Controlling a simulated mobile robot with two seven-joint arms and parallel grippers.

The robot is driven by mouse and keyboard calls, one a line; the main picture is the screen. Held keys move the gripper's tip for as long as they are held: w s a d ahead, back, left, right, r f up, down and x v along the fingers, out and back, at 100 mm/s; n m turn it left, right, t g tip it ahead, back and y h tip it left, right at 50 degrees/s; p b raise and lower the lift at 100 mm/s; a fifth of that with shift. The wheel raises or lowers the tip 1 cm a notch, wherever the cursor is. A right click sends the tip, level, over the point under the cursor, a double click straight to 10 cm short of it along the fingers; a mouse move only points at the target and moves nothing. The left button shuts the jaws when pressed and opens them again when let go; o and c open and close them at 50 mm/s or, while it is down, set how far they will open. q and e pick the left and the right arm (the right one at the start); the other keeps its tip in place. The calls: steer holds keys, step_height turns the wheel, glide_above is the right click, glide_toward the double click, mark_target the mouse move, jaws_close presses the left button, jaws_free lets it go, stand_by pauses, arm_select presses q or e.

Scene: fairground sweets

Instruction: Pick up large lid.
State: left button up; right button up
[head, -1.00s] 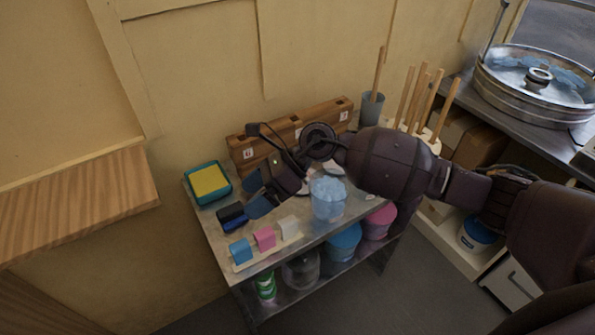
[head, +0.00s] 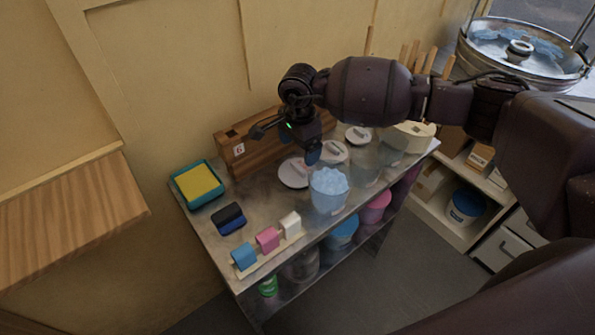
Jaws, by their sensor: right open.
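Several pale round lids with raised handles lie on the grey metal table top. The one nearest the left (head: 292,175) looks largest and lies flat. A smaller lid (head: 336,153) is just right of it, and another (head: 358,134) lies farther back. My right gripper (head: 312,157) points down over the table, just above the gap between the two nearest lids. It is open, holds nothing visible, and hides part of these lids. My left gripper is out of view.
A wooden rack (head: 245,155) stands behind. A yellow sponge in a teal tray (head: 198,183), dark-blue block (head: 229,218) and coloured clips (head: 268,239) are left and front.

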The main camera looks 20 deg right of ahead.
mark_target(298, 166)
steer(key=shift+s+a+f, duration=0.1)
steer(key=shift+f, duration=0.75)
step_height(298, 166, down, 4)
steer(key=shift+s+a+f, duration=0.1)
steer(key=shift+a+f, duration=0.05)
steer(key=shift+f, duration=0.05)
steer(key=c, duration=1)
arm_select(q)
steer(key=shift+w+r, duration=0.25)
arm_select(e)
steer(key=shift+r, duration=0.1)
